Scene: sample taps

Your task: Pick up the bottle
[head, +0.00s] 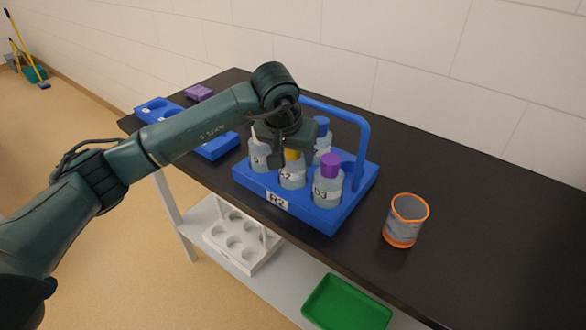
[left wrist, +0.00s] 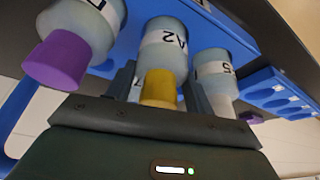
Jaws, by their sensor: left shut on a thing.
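The blue carrier (head: 330,220), marked R2, holds several bottles on the dark bench. The bottle with the yellow cap (head: 291,176) stands in the carrier's front row and is labelled A2 in the left wrist view (left wrist: 165,50). My left gripper (head: 290,153) is over it from above, shut on it around the yellow cap and neck. In the left wrist view the fingers (left wrist: 160,85) are on either side of this bottle. A purple-capped bottle (head: 328,186) stands to its right, a white-topped one (head: 258,155) to its left, and a blue-capped one (head: 322,142) behind. My right gripper is not in view.
The carrier's blue handle (head: 362,135) arches over the rack. An orange-rimmed grey cup (head: 405,222) stands to the right. A second blue rack (head: 216,146) and a purple block (head: 198,92) lie at the left. A white rack (head: 240,245) and green tray (head: 345,305) are below.

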